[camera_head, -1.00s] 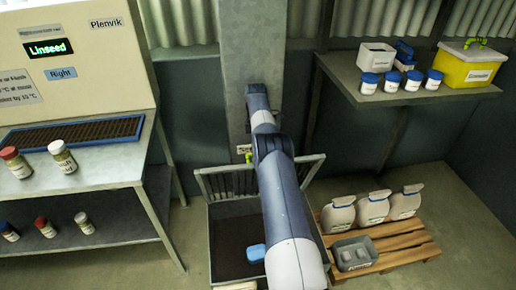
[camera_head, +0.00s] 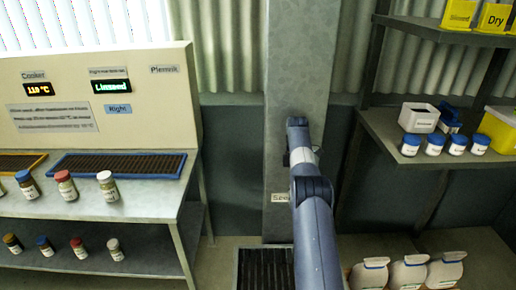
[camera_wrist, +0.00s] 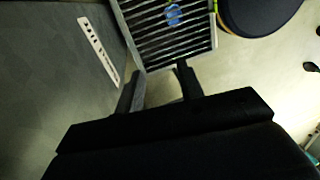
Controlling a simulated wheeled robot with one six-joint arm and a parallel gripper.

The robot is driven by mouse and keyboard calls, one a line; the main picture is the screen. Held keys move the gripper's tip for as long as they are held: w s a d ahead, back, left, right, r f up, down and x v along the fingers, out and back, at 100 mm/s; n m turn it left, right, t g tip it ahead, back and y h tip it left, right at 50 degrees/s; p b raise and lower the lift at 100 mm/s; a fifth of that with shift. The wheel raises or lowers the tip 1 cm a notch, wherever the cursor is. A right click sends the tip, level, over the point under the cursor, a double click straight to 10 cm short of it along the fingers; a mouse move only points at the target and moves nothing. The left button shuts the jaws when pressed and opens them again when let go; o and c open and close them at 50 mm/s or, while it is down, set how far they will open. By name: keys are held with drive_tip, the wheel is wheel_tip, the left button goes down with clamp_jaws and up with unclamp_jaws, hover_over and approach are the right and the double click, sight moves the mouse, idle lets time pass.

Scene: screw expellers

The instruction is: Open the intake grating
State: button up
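The intake grating (camera_head: 264,268) shows at the bottom of the head view, left of my arm, as a dark barred panel in a light frame. Its bars appear to lie across the pit, and its near part is cut off. In the wrist view the grating (camera_wrist: 170,35) is ahead of my gripper, with a blue item (camera_wrist: 173,14) seen at its bars. My gripper (camera_wrist: 159,70) is open, its two dark fingers apart with nothing between them. The right fingertip is close to the frame's near edge; I cannot tell whether it touches. My gripper is hidden in the head view.
A grey pillar (camera_head: 290,90) stands behind the grating. A press bench (camera_head: 150,207) with several jars is at left. A wall shelf (camera_head: 430,165) with lidded jars and pale jugs (camera_head: 408,272) are at right. A dark round thing (camera_wrist: 258,12) is beside the grating in the wrist view.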

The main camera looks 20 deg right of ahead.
wheel_tip(320, 180, down, 11)
drive_tip(key=b, duration=0.2)
drive_tip(key=shift+w, duration=0.15)
drive_tip(key=shift+r, duration=0.1)
